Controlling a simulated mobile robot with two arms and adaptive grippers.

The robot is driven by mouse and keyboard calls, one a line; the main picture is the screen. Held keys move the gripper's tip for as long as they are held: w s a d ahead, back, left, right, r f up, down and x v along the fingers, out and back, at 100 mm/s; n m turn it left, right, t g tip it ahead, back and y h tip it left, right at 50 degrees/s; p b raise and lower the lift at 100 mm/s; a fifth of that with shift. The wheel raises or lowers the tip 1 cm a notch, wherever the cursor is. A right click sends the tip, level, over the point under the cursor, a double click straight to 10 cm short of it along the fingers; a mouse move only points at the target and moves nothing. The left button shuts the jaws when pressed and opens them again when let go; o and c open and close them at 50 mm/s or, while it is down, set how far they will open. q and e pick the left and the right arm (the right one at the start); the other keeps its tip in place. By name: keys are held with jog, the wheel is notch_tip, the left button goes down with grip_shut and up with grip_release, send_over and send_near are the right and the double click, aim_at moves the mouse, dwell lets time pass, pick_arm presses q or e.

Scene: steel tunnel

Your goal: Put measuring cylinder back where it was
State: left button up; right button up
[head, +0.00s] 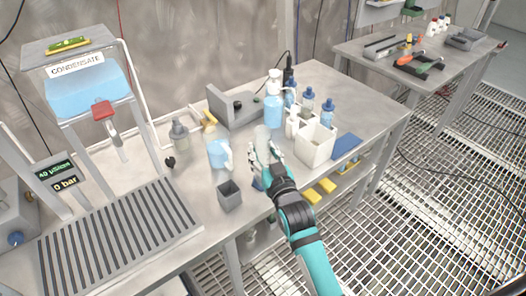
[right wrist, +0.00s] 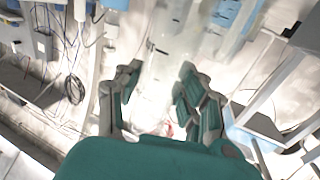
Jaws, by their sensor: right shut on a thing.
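The measuring cylinder (head: 262,136) is clear and pale, and it stands out above my right gripper (head: 264,156) near the front of the steel table. My right gripper is shut on it. In the right wrist view the cylinder (right wrist: 166,62) shows between the two fingers (right wrist: 158,92), with dark marks along its wall. A small blue patch (head: 258,184) shows below the gripper; I cannot tell whether it is the cylinder's foot. The cylinder's lower part is mostly hidden by the hand. My left gripper is not in view.
A jug of blue liquid (head: 219,153) stands close left of the hand, a small grey box (head: 230,195) in front. A white bin (head: 315,146) and several blue-capped bottles (head: 307,99) stand close on the right. A grey instrument (head: 236,107) is behind. The condensate tank (head: 88,88) is far left.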

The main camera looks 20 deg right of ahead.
jog(key=shift+f, duration=0.15)
jog(key=o, duration=1.2)
jog(key=shift+r, duration=0.2)
jog(key=shift+s+f, duration=0.1)
jog(key=shift+s, duration=0.25)
jog(key=s+b, duration=0.1)
jog(key=s, duration=1)
jog(key=shift+s+d, duration=0.2)
